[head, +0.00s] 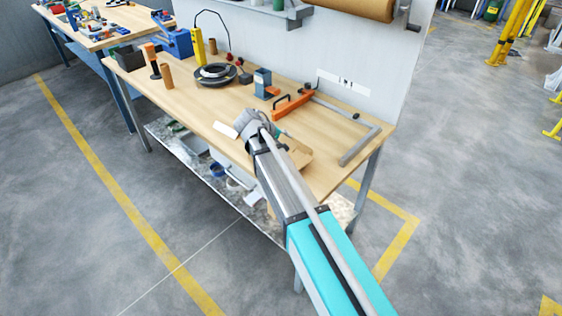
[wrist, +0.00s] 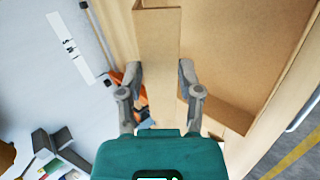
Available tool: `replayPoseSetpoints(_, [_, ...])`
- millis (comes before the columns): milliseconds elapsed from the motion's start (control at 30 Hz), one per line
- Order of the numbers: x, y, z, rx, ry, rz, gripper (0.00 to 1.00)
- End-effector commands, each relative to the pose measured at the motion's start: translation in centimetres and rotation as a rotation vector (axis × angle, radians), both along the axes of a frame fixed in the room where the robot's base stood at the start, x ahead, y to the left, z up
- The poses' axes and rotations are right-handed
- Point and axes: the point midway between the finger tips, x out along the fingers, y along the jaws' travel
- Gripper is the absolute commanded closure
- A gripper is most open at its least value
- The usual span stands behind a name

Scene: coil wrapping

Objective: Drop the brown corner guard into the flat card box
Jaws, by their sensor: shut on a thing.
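The brown corner guard (wrist: 158,50) is a long tan angled strip, upright in the wrist view between the two fingers of my gripper (wrist: 159,82). My gripper is shut on it. The flat card box (wrist: 292,75) lies to the right in the wrist view, its wide tan floor bare where it shows. The guard is over or beside the box's left side; I cannot tell its height above it. In the head view the box (head: 300,157) sits near the bench's front edge, partly behind my arm. My gripper and the guard are mostly hidden there.
On the bench (head: 190,98), an orange tool (head: 292,105) and an angled grey bar (head: 362,146) lie behind and right of the box. A black coil (head: 213,75) and a blue device (head: 262,83) stand farther back. A grey panel (head: 300,50) backs the bench.

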Motion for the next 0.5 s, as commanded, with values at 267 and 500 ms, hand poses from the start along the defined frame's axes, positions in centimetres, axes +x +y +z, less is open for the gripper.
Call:
replayPoseSetpoints(267, [0.0, 0.01, 0.02, 0.0, 0.0, 0.0, 0.43])
replayPoseSetpoints(500, [0.0, 0.01, 0.02, 0.0, 0.0, 0.0, 0.14])
